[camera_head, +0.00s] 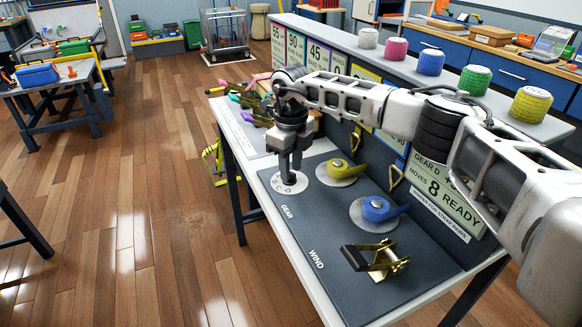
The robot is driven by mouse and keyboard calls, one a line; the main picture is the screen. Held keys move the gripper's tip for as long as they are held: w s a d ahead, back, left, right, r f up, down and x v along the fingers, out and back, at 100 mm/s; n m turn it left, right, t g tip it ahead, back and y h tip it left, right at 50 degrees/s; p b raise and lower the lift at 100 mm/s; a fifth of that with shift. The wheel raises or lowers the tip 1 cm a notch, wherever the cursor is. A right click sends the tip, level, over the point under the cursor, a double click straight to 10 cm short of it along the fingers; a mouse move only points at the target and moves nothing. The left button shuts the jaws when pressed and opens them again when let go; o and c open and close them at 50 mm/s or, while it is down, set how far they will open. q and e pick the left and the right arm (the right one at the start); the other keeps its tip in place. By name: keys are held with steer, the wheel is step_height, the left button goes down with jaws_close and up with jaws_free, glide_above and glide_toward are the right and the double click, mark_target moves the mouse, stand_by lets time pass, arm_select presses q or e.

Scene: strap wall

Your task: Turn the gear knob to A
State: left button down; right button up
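The gear knob (289,179) is a small dark knob on a white round dial (301,187) at the near left of the dark panel, beside the printed word GEAR. Letters show on the dial's front rim, among them C and D; I cannot read where the knob points. My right gripper (290,167) points straight down over the knob, its fingers close together at the knob's top and covering part of it. I cannot tell whether they grip it. A sign (440,185) on the upright board reads GEAR D, MOVES 8, READY. My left gripper is out of view.
On the panel are a yellow knob (341,168), a blue knob (377,208) and a gold ratchet buckle (383,263) near WIND. Coloured straps (247,100) lie at the far end. Several strap rolls stand on the shelf (345,40) behind. My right arm crosses above the panel.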

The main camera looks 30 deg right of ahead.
mark_target(291, 173)
step_height(291, 173, up, 15)
steer(key=shift+b, duration=0.45)
stand_by(0.3)
